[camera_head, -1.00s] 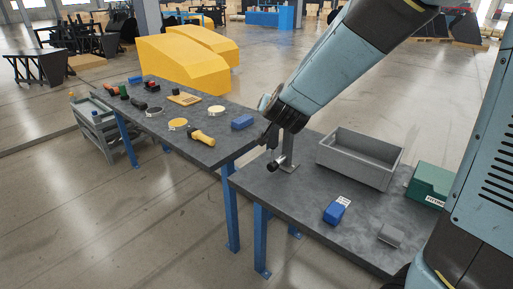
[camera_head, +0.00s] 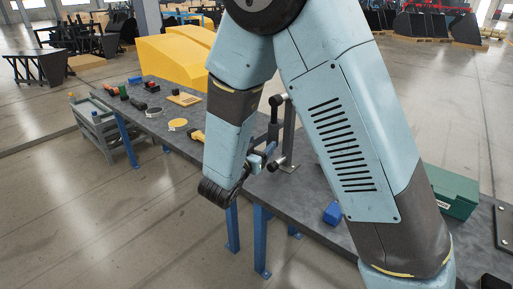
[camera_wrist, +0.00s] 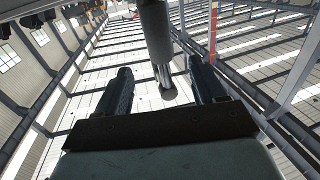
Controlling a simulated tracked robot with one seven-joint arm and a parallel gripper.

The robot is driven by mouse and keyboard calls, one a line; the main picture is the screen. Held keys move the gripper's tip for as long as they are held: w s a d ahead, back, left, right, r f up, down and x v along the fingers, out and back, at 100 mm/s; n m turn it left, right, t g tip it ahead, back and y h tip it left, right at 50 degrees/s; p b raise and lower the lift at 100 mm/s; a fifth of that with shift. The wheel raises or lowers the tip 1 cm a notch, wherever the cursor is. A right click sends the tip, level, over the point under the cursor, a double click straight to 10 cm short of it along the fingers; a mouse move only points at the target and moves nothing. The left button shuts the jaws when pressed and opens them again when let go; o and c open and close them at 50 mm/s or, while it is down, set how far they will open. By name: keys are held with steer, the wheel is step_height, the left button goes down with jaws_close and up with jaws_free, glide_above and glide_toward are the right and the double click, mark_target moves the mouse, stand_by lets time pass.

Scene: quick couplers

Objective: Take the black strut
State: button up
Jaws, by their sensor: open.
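The black strut (camera_wrist: 155,30) comes down from the top of the wrist view as a dark cylinder. A thin bright rod leaves its lower end and stops at a round dark end. My gripper (camera_wrist: 160,68) is open, and in that view the rod shows between its two black fingers; I cannot tell whether they touch it. In the head view the strut (camera_head: 274,114) looks upright, beside a grey post on the bench, and is partly hidden. My gripper (camera_head: 268,150) is close to its lower part there, small and partly hidden.
The grey post stand (camera_head: 289,135) has a horizontal black-ended peg (camera_head: 274,165) low down. A blue block (camera_head: 332,213) and a green box (camera_head: 452,190) are on the near bench. A yellow-handled tool (camera_head: 197,135) lies on the far bench. My arm hides much of the near bench.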

mark_target(272, 131)
steer(key=x, duration=1.2)
steer(key=shift+w+d, duration=0.25)
steer(key=shift+w, duration=0.05)
steer(key=c, duration=1.2)
